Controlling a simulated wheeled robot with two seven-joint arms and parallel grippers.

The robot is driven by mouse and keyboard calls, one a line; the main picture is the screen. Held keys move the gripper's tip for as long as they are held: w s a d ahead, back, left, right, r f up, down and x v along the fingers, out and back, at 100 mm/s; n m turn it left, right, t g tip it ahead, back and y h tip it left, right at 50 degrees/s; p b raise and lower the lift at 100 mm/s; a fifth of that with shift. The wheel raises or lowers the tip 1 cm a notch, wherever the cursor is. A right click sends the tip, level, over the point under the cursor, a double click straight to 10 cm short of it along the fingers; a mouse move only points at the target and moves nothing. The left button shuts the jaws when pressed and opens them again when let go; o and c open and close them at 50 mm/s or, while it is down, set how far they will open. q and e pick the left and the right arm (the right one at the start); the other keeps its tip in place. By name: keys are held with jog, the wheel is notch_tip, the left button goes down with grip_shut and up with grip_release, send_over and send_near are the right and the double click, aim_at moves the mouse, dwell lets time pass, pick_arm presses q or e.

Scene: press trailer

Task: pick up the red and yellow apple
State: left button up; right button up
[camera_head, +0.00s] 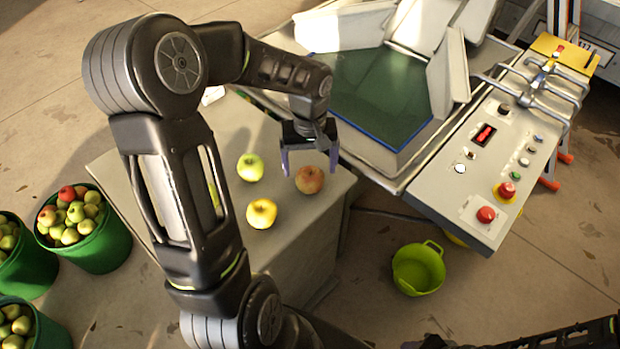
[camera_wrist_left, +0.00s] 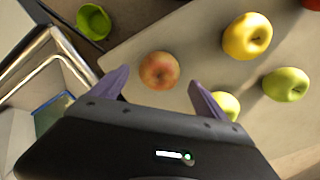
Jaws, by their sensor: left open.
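The red and yellow apple (camera_head: 309,180) sits near the right corner of the grey table top (camera_head: 318,213). In the left wrist view the apple (camera_wrist_left: 159,70) lies between and just beyond the two purple fingertips. My left gripper (camera_head: 309,163) is open and empty above the apple, one finger to each side. It also shows in the left wrist view (camera_wrist_left: 158,86), where no contact with the apple can be made out. My right gripper is not in view.
A green apple (camera_head: 250,167) and a yellow apple (camera_head: 261,213) lie left of it. The wrist view adds another green apple (camera_wrist_left: 286,84) and a red one (camera_wrist_left: 310,4). A press machine (camera_head: 460,150) adjoins the table's far right; a lime bucket (camera_head: 418,268) stands on the floor.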

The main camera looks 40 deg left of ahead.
aim_at(310, 172)
pick_arm(q)
jog(key=shift+f, duration=0.15)
notch_tip(310, 172, down, 5)
jog(key=shift+d+p, duration=0.1)
jog(key=shift+p, duration=0.45)
jog(key=c, duration=1.6)
notch_tip(310, 172, up, 10)
jog(key=shift+r+b, duration=0.1)
jog(key=shift+b, duration=0.4)
